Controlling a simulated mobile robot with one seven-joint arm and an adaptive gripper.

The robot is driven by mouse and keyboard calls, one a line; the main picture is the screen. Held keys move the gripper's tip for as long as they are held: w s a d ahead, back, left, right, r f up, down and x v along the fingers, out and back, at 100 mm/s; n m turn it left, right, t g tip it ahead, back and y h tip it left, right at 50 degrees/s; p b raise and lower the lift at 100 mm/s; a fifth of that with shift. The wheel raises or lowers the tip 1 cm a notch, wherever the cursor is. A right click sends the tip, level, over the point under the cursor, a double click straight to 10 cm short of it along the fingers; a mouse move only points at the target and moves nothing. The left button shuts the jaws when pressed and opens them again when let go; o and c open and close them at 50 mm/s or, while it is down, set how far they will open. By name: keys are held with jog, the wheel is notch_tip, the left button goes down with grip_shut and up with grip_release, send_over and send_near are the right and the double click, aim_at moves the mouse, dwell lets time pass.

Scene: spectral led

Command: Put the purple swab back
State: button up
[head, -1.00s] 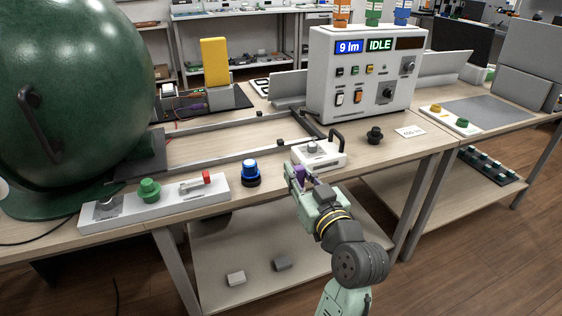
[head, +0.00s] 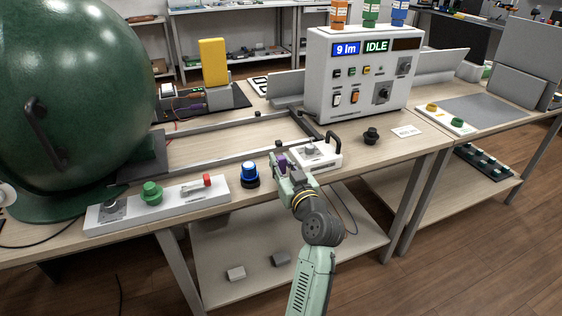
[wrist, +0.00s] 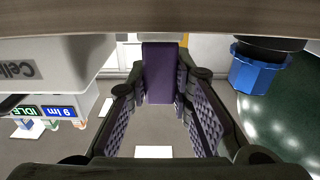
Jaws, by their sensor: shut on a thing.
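The purple swab (wrist: 158,72) shows as a purple block between my fingertips in the wrist view. A small purple part of it (head: 282,161) shows in the head view. My gripper (head: 280,170) is shut on it at the bench's front edge, between the blue-topped black knob (head: 249,174) and the white cell unit (head: 326,157) with a black handle. The swab's lower part is hard to make out in the head view. I cannot tell whether it touches the bench or the cell unit.
A white strip (head: 190,196) with a green knob lies at the front left beside the large green sphere (head: 75,90). Rails (head: 215,161) cross the bench behind. A control box reading IDLE (head: 358,80) stands at the back. A black knob (head: 371,136) sits right.

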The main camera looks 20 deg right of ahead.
jog(key=shift+f, duration=0.15)
jog(key=o, duration=0.9)
